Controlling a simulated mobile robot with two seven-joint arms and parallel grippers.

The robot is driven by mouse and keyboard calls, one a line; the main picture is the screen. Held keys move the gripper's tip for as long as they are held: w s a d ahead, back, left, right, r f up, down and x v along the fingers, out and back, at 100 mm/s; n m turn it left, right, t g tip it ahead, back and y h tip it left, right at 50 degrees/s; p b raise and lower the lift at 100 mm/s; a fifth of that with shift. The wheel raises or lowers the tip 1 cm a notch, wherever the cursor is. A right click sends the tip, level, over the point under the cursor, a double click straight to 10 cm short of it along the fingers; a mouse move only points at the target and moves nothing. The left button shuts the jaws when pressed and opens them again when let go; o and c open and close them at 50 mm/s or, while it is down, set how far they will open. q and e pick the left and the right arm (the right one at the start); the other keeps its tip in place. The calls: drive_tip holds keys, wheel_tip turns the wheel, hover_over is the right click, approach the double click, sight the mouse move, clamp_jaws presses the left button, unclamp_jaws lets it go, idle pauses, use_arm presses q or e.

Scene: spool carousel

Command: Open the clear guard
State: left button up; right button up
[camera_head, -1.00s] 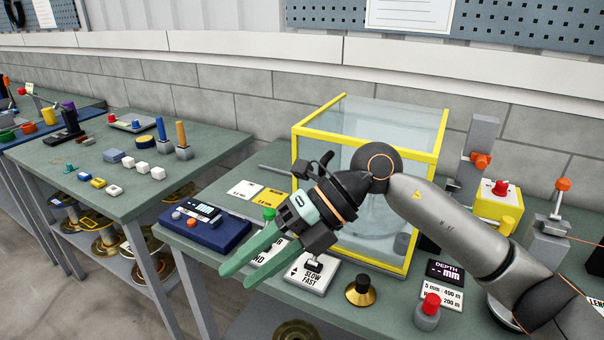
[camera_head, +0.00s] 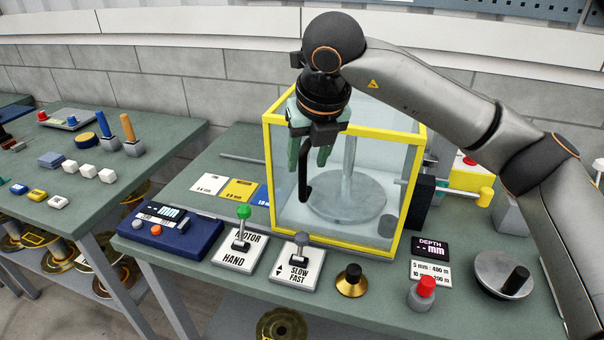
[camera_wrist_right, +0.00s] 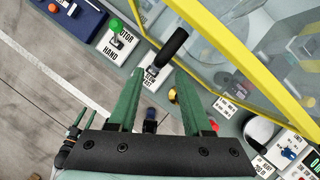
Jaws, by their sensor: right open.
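The clear guard (camera_head: 345,130) is a see-through box with a yellow frame on the table, and its front looks closed. A black bar handle (camera_head: 305,182) stands at its front left; it also shows in the wrist view (camera_wrist_right: 172,47). My right gripper (camera_head: 308,163) points down in front of the guard, above the handle. In the wrist view its green fingers (camera_wrist_right: 157,75) are apart and empty, with the handle just beyond the tips. What seems to be my left gripper (camera_wrist_right: 76,125) shows small at the wrist view's lower left; its opening is unclear.
A grey disc (camera_head: 345,195) with a post is inside the guard. In front are the motor/hand switch (camera_head: 240,250), slow/fast switch (camera_head: 300,265), brass knob (camera_head: 352,280) and red button (camera_head: 424,290). A blue meter (camera_head: 170,230) sits left. A crank wheel (camera_head: 505,272) sits right.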

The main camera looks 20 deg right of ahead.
sight(304, 173)
drive_tip(key=p+x, duration=0.1)
drive_tip(key=x, duration=0.5)
drive_tip(key=shift+w+f, duration=0.2)
drive_tip(key=shift+f, duration=0.1)
drive_tip(key=shift+a, duration=0.1)
clamp_jaws()
idle(1.0)
